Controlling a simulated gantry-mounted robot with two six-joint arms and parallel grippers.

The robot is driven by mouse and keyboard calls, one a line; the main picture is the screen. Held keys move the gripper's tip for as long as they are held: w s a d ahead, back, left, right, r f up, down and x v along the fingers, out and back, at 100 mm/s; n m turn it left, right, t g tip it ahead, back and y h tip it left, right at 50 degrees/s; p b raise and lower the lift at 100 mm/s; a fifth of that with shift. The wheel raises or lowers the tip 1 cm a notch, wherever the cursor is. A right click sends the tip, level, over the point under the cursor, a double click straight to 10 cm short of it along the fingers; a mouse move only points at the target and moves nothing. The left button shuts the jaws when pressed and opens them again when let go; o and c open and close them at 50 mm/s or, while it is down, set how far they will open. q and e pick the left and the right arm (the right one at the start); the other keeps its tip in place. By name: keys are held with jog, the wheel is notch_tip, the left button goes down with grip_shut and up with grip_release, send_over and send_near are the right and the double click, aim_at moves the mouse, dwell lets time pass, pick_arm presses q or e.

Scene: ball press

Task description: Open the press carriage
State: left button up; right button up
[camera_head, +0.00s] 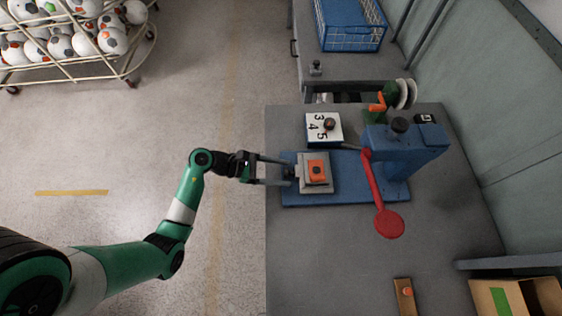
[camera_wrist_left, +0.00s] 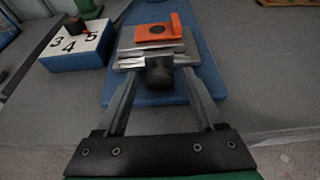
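The blue press (camera_head: 402,150) stands on the grey table with its red lever (camera_head: 374,185) angled toward the front. Its carriage (camera_head: 329,185) is a grey metal plate on the blue base, left of the press head, and carries an orange block (camera_head: 317,168). In the left wrist view, the carriage's black knob (camera_wrist_left: 160,73) points toward me. My left gripper (camera_head: 287,172) is level with the carriage at its left end. My right gripper is not in view.
A numbered white-topped box (camera_head: 324,127) stands just behind the carriage. A green and orange item with pale discs (camera_head: 398,95) is behind the press. A small wooden piece (camera_head: 405,296) and a cardboard box (camera_head: 515,297) lie at the front right. The front-left tabletop is clear.

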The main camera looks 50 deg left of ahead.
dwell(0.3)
pick_arm(q)
jog(key=shift+s+a+r, duration=0.25)
jog(key=shift+s, duration=0.05)
jog(key=p+v, duration=0.2)
jog(key=v, duration=0.8)
jog(key=shift+s+a, duration=0.2)
jog(key=shift+s, duration=0.2)
